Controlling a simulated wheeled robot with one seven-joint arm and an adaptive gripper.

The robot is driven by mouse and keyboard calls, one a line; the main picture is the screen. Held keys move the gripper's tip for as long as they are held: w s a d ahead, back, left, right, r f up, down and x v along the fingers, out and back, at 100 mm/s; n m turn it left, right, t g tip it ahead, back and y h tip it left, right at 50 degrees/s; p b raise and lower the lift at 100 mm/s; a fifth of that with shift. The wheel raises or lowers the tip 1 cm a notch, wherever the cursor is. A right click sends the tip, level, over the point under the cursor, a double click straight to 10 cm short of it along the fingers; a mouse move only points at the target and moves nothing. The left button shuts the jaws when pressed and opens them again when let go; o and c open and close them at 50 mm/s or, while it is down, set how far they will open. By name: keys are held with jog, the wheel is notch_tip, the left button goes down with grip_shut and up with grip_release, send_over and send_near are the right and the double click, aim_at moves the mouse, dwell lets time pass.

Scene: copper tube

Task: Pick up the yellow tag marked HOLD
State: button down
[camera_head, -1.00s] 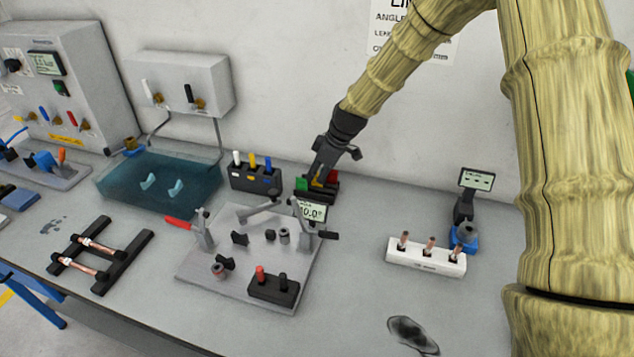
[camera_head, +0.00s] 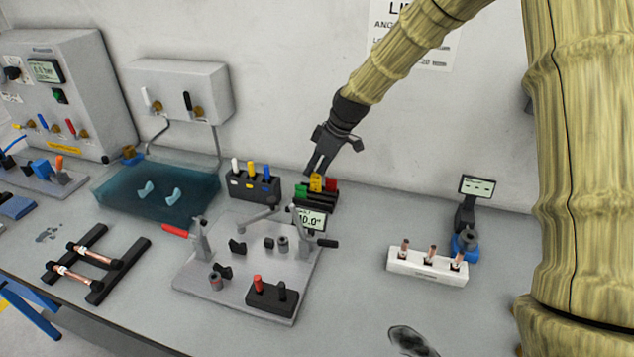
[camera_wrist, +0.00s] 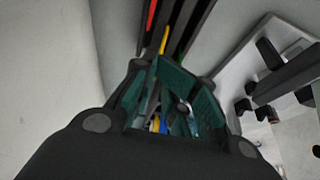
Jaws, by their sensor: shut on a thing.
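The yellow tag (camera_head: 316,183) is upright at the dark tag rack (camera_head: 318,200), between a green tag (camera_head: 301,189) and a red tag (camera_head: 331,185). My gripper (camera_head: 317,172) points down from above and is shut on the top of the yellow tag. In the wrist view the yellow tag (camera_wrist: 163,40) shows as a thin strip at the tips of my gripper (camera_wrist: 172,62). The marking on the tag cannot be read. Whether its lower edge is clear of the rack slot cannot be told.
A black holder (camera_head: 255,186) with white, yellow and blue handles stands left of the rack. A bending fixture (camera_head: 250,290) with a small angle display (camera_head: 311,221) is in front. A white tube block (camera_head: 427,265) stands right. The wall is close behind.

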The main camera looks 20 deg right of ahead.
notch_tip(320, 180, up, 5)
jog(key=shift+r+b, duration=0.1)
jog(key=shift+b, duration=0.45)
jog(key=shift+c, duration=2.2)
grip_release()
